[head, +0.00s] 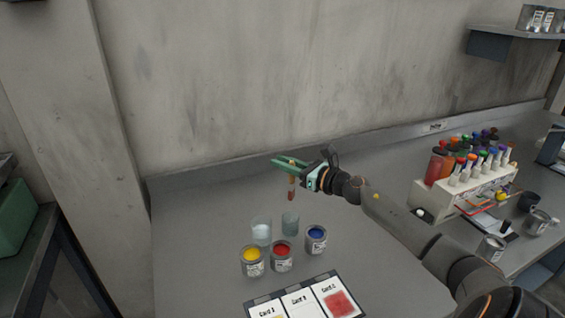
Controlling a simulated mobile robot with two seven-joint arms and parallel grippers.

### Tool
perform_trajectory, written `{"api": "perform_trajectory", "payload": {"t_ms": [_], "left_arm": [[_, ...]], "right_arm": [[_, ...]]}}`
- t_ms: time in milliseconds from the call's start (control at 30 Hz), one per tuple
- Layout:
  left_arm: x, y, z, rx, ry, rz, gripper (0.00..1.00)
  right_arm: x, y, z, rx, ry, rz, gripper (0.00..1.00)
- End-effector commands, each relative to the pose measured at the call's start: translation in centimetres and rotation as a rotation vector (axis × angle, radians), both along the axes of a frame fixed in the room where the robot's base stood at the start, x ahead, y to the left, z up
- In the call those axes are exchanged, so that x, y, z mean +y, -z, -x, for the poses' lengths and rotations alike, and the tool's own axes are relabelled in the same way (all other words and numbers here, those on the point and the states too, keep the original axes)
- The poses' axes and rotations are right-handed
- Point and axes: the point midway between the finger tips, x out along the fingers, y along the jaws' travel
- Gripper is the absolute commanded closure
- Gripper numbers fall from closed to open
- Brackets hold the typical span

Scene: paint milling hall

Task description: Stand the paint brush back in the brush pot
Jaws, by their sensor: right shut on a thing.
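My right gripper (285,163) is shut on the paint brush (291,189). The brush hangs roughly upright from the fingers, its reddish end down, above the back of the table. Below it stands a greenish clear glass (290,223), with the brush end apart from and above its rim. A second clear glass (262,231) with pale contents stands to its left. I cannot tell for sure which vessel is the brush pot. My left gripper is not in view.
Cans of yellow (252,254), red (282,249) and blue (316,233) paint stand in front of the glasses. A card board (248,306) lies at the front. A rack of colored bottles (468,192) stands right, behind my arm. The table's left side is clear.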

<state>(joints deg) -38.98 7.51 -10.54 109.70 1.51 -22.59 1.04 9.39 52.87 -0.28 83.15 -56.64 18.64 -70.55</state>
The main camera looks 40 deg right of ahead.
Motion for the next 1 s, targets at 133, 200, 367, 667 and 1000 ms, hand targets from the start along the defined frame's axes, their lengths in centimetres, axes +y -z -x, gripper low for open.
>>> {"api": "perform_trajectory", "payload": {"t_ms": [133, 200, 367, 667, 1000], "left_arm": [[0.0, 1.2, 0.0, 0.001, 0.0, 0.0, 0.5], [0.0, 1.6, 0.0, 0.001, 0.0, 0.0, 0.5], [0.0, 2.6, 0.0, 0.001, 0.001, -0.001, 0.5], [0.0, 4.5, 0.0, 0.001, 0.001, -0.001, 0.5], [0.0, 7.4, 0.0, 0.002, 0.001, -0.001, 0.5]], "right_arm": [[0.0, 1.4, 0.0, 0.0, 0.001, -0.001, 1.0], [0.0, 2.0, 0.0, 0.0, 0.001, -0.001, 1.0], [0.0, 3.3, 0.0, -0.001, 0.001, -0.002, 1.0], [0.0, 5.7, 0.0, 0.0, 0.001, -0.001, 1.0], [0.0, 8.4, 0.0, -0.001, 0.001, 0.0, 1.0]]}}
